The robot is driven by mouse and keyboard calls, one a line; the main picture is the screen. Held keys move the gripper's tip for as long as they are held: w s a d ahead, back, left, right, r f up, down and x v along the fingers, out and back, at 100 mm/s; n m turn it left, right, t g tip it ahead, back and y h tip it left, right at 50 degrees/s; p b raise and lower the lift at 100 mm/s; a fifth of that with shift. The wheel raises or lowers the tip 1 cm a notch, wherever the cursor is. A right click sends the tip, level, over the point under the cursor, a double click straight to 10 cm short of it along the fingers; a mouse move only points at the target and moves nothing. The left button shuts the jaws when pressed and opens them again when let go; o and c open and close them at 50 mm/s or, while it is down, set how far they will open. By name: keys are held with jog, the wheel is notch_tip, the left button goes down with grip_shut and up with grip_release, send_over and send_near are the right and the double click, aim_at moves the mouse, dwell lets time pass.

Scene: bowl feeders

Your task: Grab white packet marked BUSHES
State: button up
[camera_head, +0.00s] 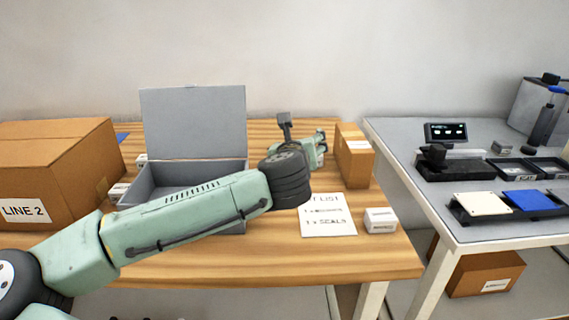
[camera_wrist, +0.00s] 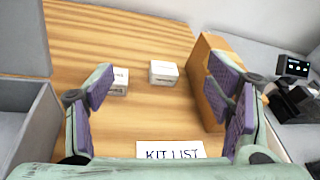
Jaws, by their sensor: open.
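Two white packets lie on the wooden table ahead of my gripper in the wrist view, one in the middle (camera_wrist: 163,73) and one by the left finger (camera_wrist: 118,82). The left finger partly covers the second one. Their print is too small to read, so I cannot tell which is marked BUSHES. In the head view another white packet (camera_head: 380,220) sits at the table's front right, its label also unreadable. My gripper (camera_head: 305,140) is open and empty above the table, fingers apart on either side of the view (camera_wrist: 162,95).
An open grey box (camera_head: 195,125) with a raised lid stands left of my gripper. A small brown carton (camera_head: 353,160) stands close on the right. A kit list sheet (camera_head: 327,222) lies in front. A large LINE 2 carton (camera_head: 60,165) is at far left.

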jog(key=a+f+y, duration=0.1)
jog(key=f, duration=0.1)
jog(key=a+f+g, duration=0.1)
jog(key=a+f, duration=0.1)
jog(key=f, duration=0.1)
jog(key=a+f+m+y, duration=0.1)
jog(key=f, duration=0.1)
jog(key=shift+w+a+f+y, duration=0.25)
jog(key=shift+w+f+y, duration=0.05)
jog(key=shift+w, duration=0.1)
jog(key=shift+g, duration=0.3)
jog(key=x, duration=0.4)
jog(key=shift+w+f, duration=0.1)
jog(key=shift+w, duration=0.25)
jog(key=x, duration=0.3)
jog(key=p+x, duration=0.1)
jog(key=x, duration=0.1)
jog(key=shift+w+a, duration=0.25)
jog(key=shift+w, duration=0.1)
jog(key=shift+c, duration=0.5)
jog(key=c, duration=1.2)
